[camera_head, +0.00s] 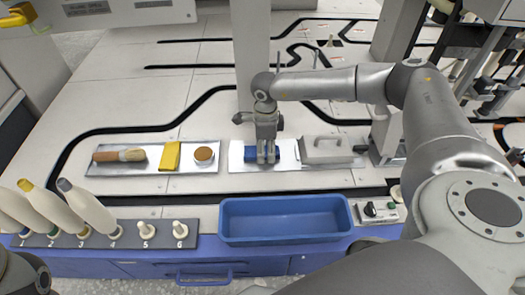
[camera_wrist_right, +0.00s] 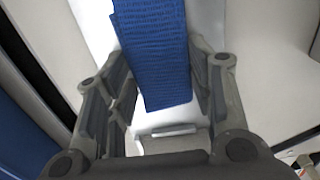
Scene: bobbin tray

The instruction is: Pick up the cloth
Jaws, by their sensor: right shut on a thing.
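The blue cloth (camera_head: 250,154) is a small folded piece over a white plate (camera_head: 236,158) in the middle of the work surface. My right gripper (camera_head: 267,157) reaches down onto it from above and is shut on it. In the right wrist view, the ribbed blue cloth (camera_wrist_right: 155,55) lies between the two fingers of the right gripper (camera_wrist_right: 160,95). I cannot tell whether the cloth touches the plate or hangs just above it. My left gripper is not in view.
A metal tray (camera_head: 150,169) on the left holds a wooden-handled tool (camera_head: 118,155), a yellow item (camera_head: 169,156) and a round brown-topped item (camera_head: 204,154). A grey handled block (camera_head: 326,150) stands close right. An empty blue bin (camera_head: 285,229), numbered bobbin pegs (camera_head: 146,232) and a control box (camera_head: 380,210) line the front.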

